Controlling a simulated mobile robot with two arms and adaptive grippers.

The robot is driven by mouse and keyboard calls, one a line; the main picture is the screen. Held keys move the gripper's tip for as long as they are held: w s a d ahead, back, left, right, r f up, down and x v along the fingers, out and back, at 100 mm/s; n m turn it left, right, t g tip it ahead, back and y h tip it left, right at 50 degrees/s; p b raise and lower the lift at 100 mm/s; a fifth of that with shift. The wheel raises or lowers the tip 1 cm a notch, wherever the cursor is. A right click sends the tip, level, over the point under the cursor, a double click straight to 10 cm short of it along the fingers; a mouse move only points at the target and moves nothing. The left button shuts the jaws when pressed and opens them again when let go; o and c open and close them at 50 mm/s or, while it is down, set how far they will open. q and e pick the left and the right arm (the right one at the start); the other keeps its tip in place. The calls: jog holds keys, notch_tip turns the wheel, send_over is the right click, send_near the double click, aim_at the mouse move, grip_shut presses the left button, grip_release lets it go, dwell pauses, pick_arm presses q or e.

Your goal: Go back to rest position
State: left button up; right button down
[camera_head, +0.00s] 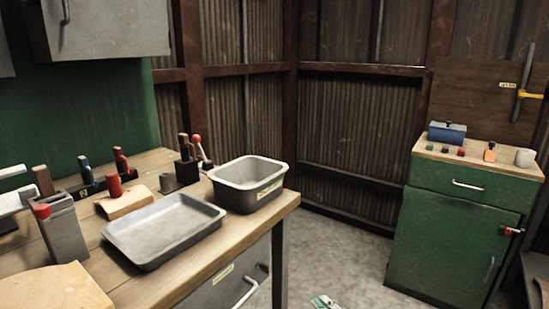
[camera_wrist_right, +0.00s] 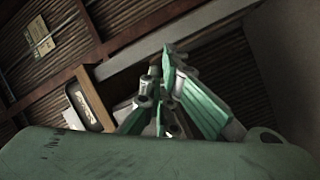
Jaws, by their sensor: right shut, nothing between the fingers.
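My right gripper (camera_head: 325,302) shows only as a small green and white tip at the bottom edge of the head view, over the grey floor and clear of the bench. In the right wrist view its green and grey fingers (camera_wrist_right: 168,50) are shut together with nothing held. My left gripper is not in view.
A wooden workbench (camera_head: 240,243) at left holds a shallow metal tray (camera_head: 165,229), a deep metal bin (camera_head: 248,183) and a tool block (camera_head: 62,228). A green cabinet (camera_head: 455,235) stands at right. The floor (camera_head: 340,262) between them is clear.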

jog(key=s+d+f+m+g+h, duration=0.2)
jog(key=s+d+f+m+h, duration=0.3)
jog(key=f, duration=0.6)
jog(key=s+d+f+m+g+h, duration=0.25)
jog(key=s+f+m, duration=0.4)
jog(key=f, duration=0.45)
jog(key=s+f+m+g+h+p, duration=0.15)
jog(key=s+f+g+p, duration=0.4)
jog(key=s, duration=0.95)
jog(key=s+f+m+g+p, duration=0.25)
jog(key=s+f, duration=0.55)
jog(key=s, duration=0.6)
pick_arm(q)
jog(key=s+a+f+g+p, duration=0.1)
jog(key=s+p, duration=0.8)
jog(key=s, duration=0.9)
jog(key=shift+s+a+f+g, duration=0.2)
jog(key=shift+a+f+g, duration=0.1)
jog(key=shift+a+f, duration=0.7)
pick_arm(e)
jog(key=s+d+g, duration=0.1)
jog(key=s+d, duration=0.1)
jog(key=s, duration=1)
jog(key=shift+d, duration=0.25)
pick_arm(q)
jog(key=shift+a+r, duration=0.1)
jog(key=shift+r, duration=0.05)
pick_arm(e)
jog(key=shift+f+g, duration=0.1)
jog(key=shift+g, duration=0.15)
